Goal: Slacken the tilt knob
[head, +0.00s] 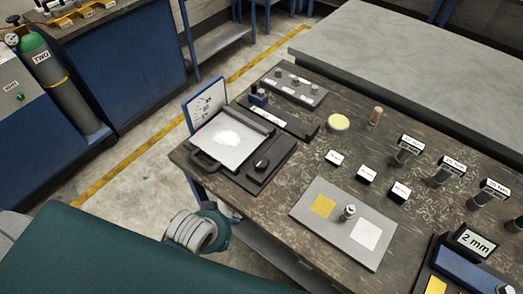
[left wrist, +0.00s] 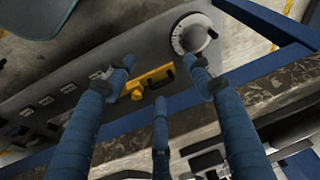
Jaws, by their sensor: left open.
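A black round knob (head: 262,163) sits on a dark base plate beside a pale square plate (head: 229,141) on the workbench in the head view. I cannot tell from the frames which knob is the tilt knob. My left gripper (left wrist: 159,72) shows three spread blue fingers, open and empty. One fingertip overlaps the grey knob's lower edge in the picture; I cannot tell if they touch. In the head view my left arm's end (head: 199,232) is in front of the workbench's near-left side.
A yellow handle (left wrist: 148,82) and several small switches are on the grey panel. A gas cylinder (head: 62,85) stands at the left.

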